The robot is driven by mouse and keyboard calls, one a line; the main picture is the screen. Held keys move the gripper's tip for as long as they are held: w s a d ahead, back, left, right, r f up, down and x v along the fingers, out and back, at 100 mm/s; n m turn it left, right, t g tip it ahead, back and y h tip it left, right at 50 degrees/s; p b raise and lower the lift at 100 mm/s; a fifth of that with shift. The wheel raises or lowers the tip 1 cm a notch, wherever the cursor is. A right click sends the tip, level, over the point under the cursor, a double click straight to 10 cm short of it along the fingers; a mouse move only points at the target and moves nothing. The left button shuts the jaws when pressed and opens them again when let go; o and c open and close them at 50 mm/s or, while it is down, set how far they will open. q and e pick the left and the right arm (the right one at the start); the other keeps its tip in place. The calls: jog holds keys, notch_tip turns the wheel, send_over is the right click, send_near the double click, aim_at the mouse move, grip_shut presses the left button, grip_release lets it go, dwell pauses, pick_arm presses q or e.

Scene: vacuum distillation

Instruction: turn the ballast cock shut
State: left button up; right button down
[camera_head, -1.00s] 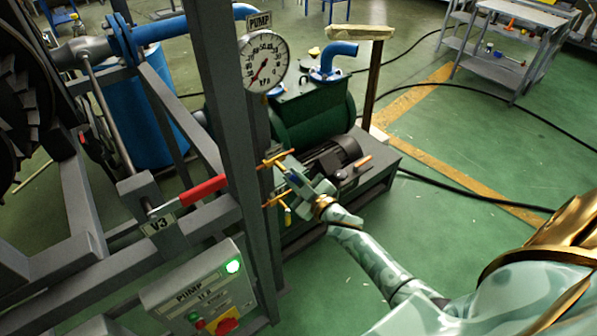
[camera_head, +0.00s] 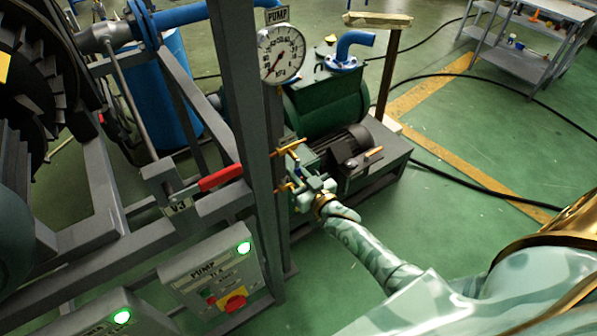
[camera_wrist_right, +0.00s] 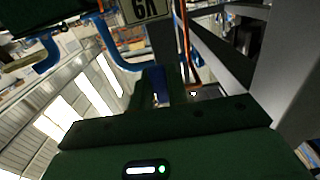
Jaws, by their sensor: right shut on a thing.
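My right gripper (camera_head: 294,172) reaches in from the lower right, beside the grey upright post and in front of the green pump (camera_head: 325,103). It is shut at the ballast cock, which is mostly hidden behind the jaws and the post. Brass-coloured parts (camera_head: 291,147) show just above the jaws, with another below them. I cannot tell the angle of the cock's handle. In the right wrist view the dark green gripper body (camera_wrist_right: 160,150) fills the bottom and the grip itself is hard to make out. My left gripper is not in view.
A red-handled valve lever (camera_head: 220,178) marked V3 is left of the post. A pressure gauge (camera_head: 282,53) labelled PUMP is above the gripper. A pump switch box (camera_head: 213,278) with a lit green lamp is below. Open green floor lies to the right.

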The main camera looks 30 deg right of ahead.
jog(key=shift+f, duration=0.1)
jog(key=c, duration=1.4)
grip_release()
jog(key=shift+o, duration=0.2)
jog(key=s+d+p, duration=0.1)
jog(key=s+p, duration=0.1)
jog(key=s, duration=1.4)
jog(key=shift+s+p, duration=0.2)
jog(key=shift+p, duration=0.15)
jog(key=shift+d, duration=0.1)
